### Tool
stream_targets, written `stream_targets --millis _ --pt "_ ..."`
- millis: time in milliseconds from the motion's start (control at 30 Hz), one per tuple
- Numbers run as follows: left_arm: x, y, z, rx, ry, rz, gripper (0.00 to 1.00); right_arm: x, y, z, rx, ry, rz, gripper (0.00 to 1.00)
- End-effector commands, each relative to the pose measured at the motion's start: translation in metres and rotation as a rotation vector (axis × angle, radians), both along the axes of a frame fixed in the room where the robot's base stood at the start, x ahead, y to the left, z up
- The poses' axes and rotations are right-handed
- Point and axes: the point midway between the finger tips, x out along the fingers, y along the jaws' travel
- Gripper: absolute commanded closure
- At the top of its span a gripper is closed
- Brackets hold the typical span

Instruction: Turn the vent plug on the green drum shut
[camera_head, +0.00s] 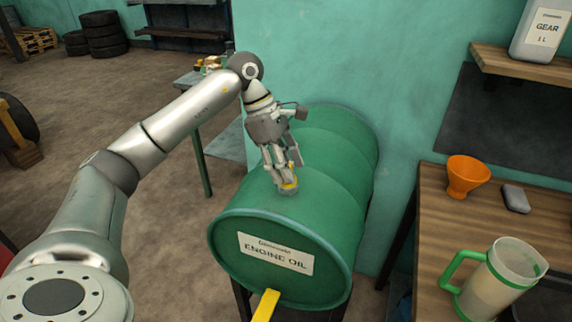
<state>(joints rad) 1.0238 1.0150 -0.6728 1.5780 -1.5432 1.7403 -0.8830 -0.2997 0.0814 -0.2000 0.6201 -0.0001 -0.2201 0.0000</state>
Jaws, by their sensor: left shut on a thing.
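The green drum (335,225) lies on its side on a dark stand, with an "ENGINE OIL" label on its front end. A small plug with a yellow top (288,187) sits on the upper side of the drum. My left gripper (287,179) comes down from above and is shut on the plug. The fingers hide part of the plug, and I cannot tell how far it is turned. A yellow handle (266,306) sticks out at the bottom of the drum's front end. My right gripper is not in view.
A wooden bench (435,225) on the right holds an orange funnel (467,177), a grey block (516,198) and a green-handled jug (492,283). A shelf (520,64) with a gear-oil bottle (541,32) is above. The teal wall stands close behind the drum.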

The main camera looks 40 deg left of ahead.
Motion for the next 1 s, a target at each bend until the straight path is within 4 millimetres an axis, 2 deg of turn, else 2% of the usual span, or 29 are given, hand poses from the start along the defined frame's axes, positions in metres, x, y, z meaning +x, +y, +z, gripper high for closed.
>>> stream_targets --millis 67,100,267,567,667,767,1000 --pt "0.001 0.000 0.001 0.001 -0.004 0.000 0.81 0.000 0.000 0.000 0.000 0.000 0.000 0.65" --pt "0.001 0.000 0.001 0.000 -0.005 0.000 0.55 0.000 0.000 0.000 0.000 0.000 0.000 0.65" --pt "0.000 0.000 0.001 0.000 -0.003 0.000 0.36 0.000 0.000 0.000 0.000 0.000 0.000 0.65" --pt "0.000 0.000 0.001 0.000 -0.002 0.001 0.36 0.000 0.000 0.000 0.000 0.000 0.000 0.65" --pt "0.000 0.002 0.006 0.000 -0.003 0.001 0.36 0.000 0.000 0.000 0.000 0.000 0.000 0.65" --pt "-0.001 0.007 0.019 -0.001 -0.006 0.002 0.36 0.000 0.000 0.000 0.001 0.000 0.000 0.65" --pt "-0.005 0.027 0.067 -0.002 -0.006 0.002 0.36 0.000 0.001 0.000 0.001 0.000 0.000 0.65"
